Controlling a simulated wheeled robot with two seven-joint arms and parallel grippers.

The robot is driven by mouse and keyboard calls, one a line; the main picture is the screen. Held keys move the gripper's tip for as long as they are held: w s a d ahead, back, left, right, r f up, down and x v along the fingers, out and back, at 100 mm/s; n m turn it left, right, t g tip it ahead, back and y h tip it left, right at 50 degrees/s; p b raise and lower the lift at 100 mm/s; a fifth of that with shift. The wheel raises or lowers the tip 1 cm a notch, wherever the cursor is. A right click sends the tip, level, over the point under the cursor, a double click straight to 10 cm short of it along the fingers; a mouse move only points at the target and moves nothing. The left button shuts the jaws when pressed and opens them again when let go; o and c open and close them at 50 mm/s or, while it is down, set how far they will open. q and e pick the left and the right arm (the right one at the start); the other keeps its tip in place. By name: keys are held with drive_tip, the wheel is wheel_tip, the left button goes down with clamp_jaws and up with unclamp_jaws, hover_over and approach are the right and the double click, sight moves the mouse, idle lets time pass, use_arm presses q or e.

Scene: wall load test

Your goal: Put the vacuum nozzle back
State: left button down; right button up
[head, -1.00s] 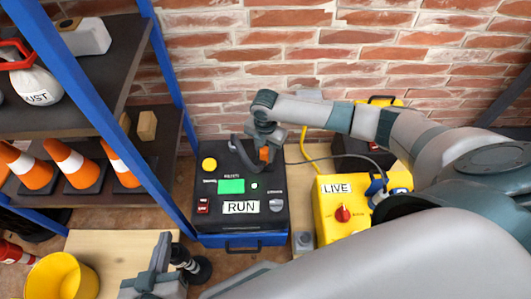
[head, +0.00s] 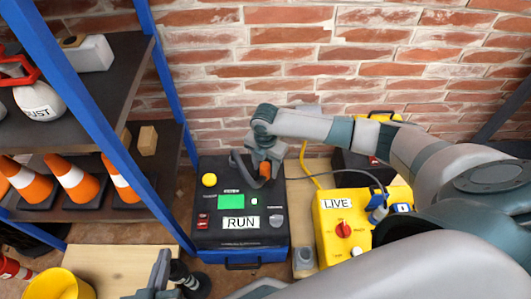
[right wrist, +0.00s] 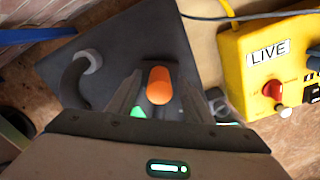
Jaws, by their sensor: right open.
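An orange cylindrical piece (right wrist: 158,86) stands on the dark top of the RUN box (head: 241,245); it also shows in the head view (head: 265,169). My right gripper (right wrist: 157,97) is open over the box, with one finger on each side of the orange piece. A dark grey curved hose-like part (right wrist: 75,80) lies left of it. Which part is the vacuum nozzle is not certain. A black piece with a round foot (head: 192,280) is at the bottom of the head view, beside my left gripper (head: 160,270). The left fingertips are not clear there.
A yellow LIVE box (head: 335,225) with a red knob stands right of the RUN box, with a cable near it. Shelves with cones (head: 75,180) and a blue post (head: 170,80) stand at the left. A yellow bucket (head: 58,285) is lower left. The brick wall is behind.

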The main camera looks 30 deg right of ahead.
wheel_tip(320, 180, up, 10)
drive_tip(key=shift+r+p, duration=0.1)
drive_tip(key=shift+p, duration=0.9)
use_arm(q)
drive_tip(key=s+a+f+g+y, duration=0.1)
drive_tip(key=s+a+f+g, duration=0.2)
drive_tip(key=s+f+g, duration=0.1)
drive_tip(key=shift+s+f, duration=0.3)
drive_tip(key=shift+f, duration=0.2)
use_arm(e)
drive_tip(key=shift+r, duration=0.6)
drive_tip(key=s+a+f+m+t+y, duration=0.1)
drive_tip(key=s+a+f+m+y, duration=0.25)
drive_tip(key=s+a, duration=0.45)
drive_tip(key=s+a+f+m+t+y, duration=0.2)
drive_tip(key=s+a+m, duration=0.2)
drive_tip(key=a, duration=0.7)
drive_tip(key=s+d+r+m+t+h, duration=0.2)
drive_tip(key=s+d+m+t, duration=0.2)
drive_tip(key=s+m, duration=0.8)
drive_tip(key=d+m, duration=0.1)
drive_tip(key=m, duration=0.1)
drive_tip(key=shift+d+r+m+t, duration=0.3)
drive_tip(key=shift+d+r+m, duration=0.05)
drive_tip(key=shift+r, duration=0.05)
